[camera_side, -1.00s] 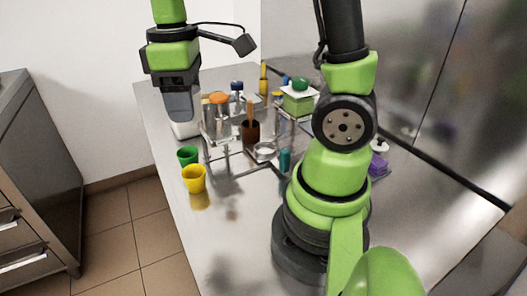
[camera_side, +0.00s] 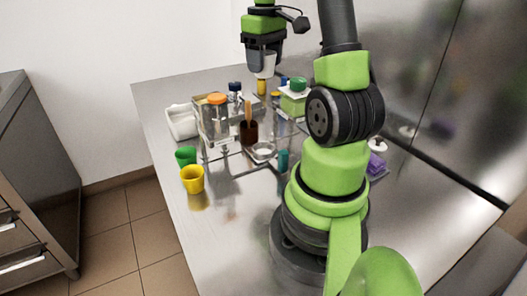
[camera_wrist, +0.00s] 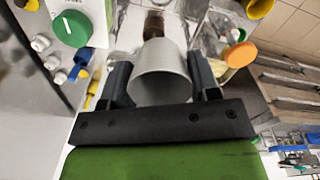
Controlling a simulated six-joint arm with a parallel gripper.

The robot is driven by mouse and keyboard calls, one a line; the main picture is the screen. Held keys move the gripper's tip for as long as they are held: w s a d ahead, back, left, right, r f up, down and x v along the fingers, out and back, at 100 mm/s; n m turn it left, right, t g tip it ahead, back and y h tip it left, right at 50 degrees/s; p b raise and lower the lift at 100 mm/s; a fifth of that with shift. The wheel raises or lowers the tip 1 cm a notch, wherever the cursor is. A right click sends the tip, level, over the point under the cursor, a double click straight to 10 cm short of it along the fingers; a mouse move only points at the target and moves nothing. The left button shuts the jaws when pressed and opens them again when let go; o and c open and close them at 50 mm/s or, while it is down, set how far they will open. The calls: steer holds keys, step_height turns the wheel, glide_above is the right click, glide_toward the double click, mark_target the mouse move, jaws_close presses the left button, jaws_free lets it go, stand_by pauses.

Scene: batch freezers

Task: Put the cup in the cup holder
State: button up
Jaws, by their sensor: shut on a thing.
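My gripper (camera_side: 263,62) is high at the back of the metal table in the side view. It is shut on a pale grey-white cup (camera_side: 262,72). In the wrist view the cup (camera_wrist: 160,72) sits between the two dark fingers, its wide round end towards the camera. A shallow metal ring (camera_side: 263,150), which looks like the cup holder, stands in front of the brown container, below and well apart from the held cup. Whether it is the holder I cannot tell for sure.
A brown container (camera_side: 249,132) with a stick, an orange-lidded clear jar (camera_side: 215,120) and a green-knobbed box (camera_side: 294,101) stand around the ring. A white tub (camera_side: 181,122), green cup (camera_side: 186,155) and yellow cup (camera_side: 193,179) line the left.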

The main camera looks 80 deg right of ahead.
mark_target(264, 151)
step_height(264, 151, down, 21)
steer(key=shift+w+a+f, duration=0.1)
stand_by(0.4)
steer(key=shift+f, duration=0.1)
steer(key=o, duration=0.9)
step_height(264, 151, up, 12)
steer(key=shift+r, duration=0.2)
steer(key=shift+r, duration=0.1)
